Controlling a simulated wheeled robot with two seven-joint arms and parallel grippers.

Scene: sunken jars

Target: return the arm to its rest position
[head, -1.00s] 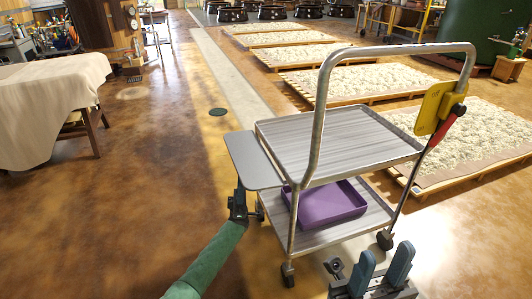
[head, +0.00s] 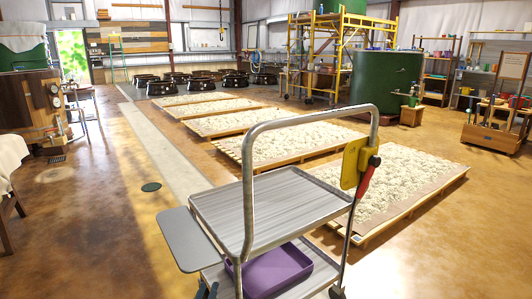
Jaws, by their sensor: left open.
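My left gripper (head: 207,291) shows only in part at the bottom edge of the head view. Its dark blue fingertips stand apart, open, with nothing seen between them. They are just below the grey side shelf of the metal cart (head: 262,205); whether they touch the cart cannot be told. The rest of the left arm is hidden or out of frame. My right gripper is not in view.
The cart has a tall bent handle, a yellow holder (head: 350,163) and a purple tray (head: 270,272) on its lower shelf. Pallets of pale material (head: 395,185) lie behind it. Open brown floor (head: 100,235) is at left.

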